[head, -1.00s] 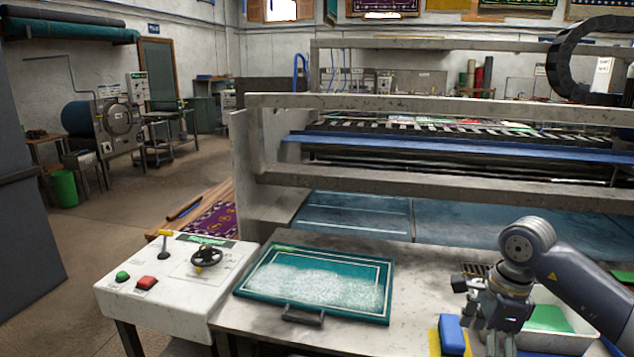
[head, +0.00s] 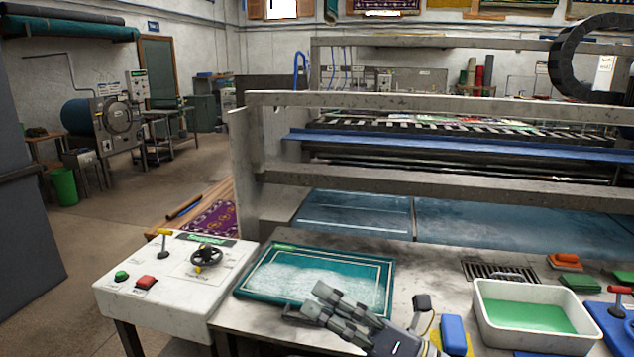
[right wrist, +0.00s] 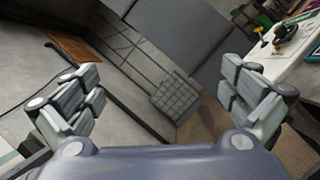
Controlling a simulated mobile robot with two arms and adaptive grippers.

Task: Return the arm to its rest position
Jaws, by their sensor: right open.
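My right gripper (head: 335,318) is in the head view at the bottom centre, in front of the green rug (head: 320,276) and hiding part of its near edge. The rug lies on the metal table and carries white foam. In the right wrist view my right gripper (right wrist: 165,105) shows its two fingers wide apart, with nothing between them. The floor and a dark panel show beyond the fingers. My left gripper is not in view.
A control console (head: 170,279) with a lever and handwheel stands at the left. To the right are a blue block (head: 454,334), a white tub of green liquid (head: 530,317) and an orange brush (head: 565,260). A large rug machine (head: 430,180) stands behind.

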